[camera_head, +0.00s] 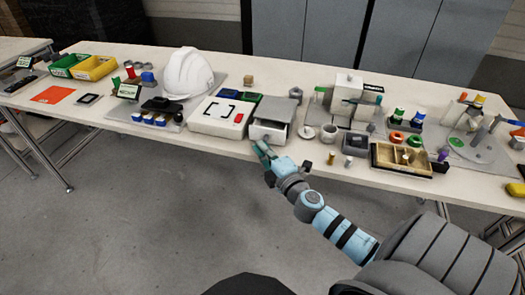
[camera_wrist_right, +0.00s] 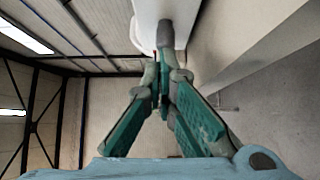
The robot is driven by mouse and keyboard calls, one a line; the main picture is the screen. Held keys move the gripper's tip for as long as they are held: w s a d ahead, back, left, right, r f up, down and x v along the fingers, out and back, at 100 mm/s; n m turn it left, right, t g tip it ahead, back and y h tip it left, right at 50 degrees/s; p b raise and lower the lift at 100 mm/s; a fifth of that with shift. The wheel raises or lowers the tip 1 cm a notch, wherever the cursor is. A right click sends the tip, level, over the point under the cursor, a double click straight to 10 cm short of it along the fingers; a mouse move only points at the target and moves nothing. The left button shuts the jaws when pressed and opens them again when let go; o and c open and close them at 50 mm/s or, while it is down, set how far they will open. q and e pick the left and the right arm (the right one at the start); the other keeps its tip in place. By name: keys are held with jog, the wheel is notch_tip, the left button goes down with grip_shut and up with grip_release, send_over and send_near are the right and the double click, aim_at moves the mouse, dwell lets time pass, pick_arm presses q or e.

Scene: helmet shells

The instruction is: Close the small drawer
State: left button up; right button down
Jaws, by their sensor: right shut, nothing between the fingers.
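The small drawer (camera_head: 268,132) is the pale front part of a small box unit with a grey top (camera_head: 274,108), at the table's front edge. How far it stands out is hard to tell at this size. My right gripper (camera_head: 262,148) is at the drawer's front, low and slightly left of its middle. Its fingers are shut and empty. The right wrist view also shows the closed fingers (camera_wrist_right: 162,65), with a white surface (camera_wrist_right: 150,20) just beyond their tips. Whether they touch it is unclear. My left gripper is not in view.
A flat white box (camera_head: 222,117) stands just left of the unit, and a white helmet (camera_head: 187,73) is farther left. The floor in front of the table is clear.

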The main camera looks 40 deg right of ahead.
jog(key=shift+w+d, duration=0.5)
jog(key=shift+d, duration=0.25)
